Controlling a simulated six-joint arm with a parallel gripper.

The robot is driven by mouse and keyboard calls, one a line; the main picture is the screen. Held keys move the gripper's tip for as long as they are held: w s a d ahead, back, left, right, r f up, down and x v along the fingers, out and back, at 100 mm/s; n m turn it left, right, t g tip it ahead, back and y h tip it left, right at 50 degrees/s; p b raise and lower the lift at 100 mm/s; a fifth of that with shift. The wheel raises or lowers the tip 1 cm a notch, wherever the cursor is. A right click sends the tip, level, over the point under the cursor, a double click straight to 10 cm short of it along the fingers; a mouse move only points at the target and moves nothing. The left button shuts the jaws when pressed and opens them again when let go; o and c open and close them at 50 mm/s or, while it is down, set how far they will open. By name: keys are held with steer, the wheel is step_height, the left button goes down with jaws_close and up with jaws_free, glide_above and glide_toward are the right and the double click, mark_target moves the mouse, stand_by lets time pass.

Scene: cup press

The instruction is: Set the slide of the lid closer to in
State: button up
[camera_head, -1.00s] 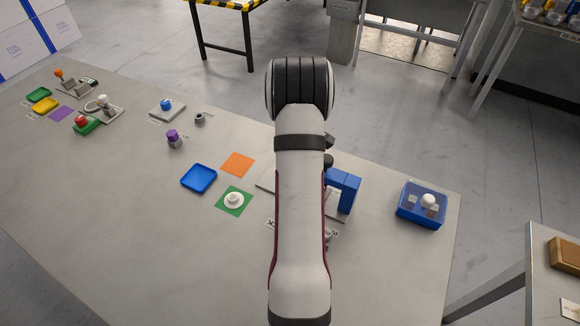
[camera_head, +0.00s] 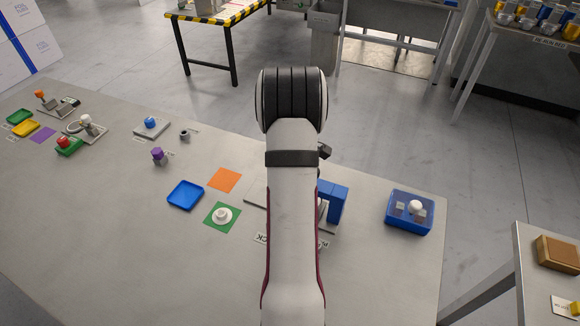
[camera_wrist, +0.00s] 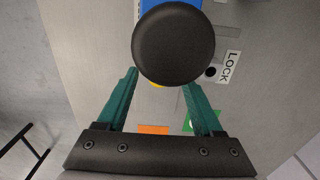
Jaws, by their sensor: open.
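The lid closer appears to be the blue arched fixture (camera_head: 338,203) beside its grey plate (camera_head: 256,199), partly behind my arm in the head view. In the wrist view a blue part (camera_wrist: 153,4) shows at the top edge. A round black knob (camera_wrist: 173,43) fills the space at the fingertips and hides what lies beneath it. My gripper (camera_wrist: 161,84) is open, with one green finger on each side below the knob. I cannot tell whether the fingers touch it. The slide's position cannot be made out.
A LOCK label (camera_wrist: 229,67) lies right of the knob. An orange mat (camera_head: 223,180), a green mat with a white round piece (camera_head: 222,215) and a blue tray (camera_head: 185,195) lie to the left. A blue box (camera_head: 409,212) stands right. The front of the table is clear.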

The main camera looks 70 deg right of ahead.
step_height(320, 180, up, 14)
steer(key=shift+r, duration=0.25)
steer(key=w+a+r+m, duration=0.1)
steer(key=w+a, duration=0.1)
steer(key=a, duration=0.7)
steer(key=w+a+r+m+y, duration=0.1)
steer(key=w+a+r, duration=0.1)
steer(key=a, duration=0.8)
steer(key=w+a+r+m, duration=0.1)
steer(key=w+a, duration=0.2)
steer(key=a, duration=0.6)
steer(key=s+a+f+m, duration=0.2)
steer(key=s+a+f, duration=0.1)
steer(key=s+a, duration=0.9)
steer(key=a, duration=0.3)
steer(key=shift+a+f+m+y, duration=0.25)
steer(key=shift+m+y, duration=0.05)
steer(key=shift+y, duration=0.1)
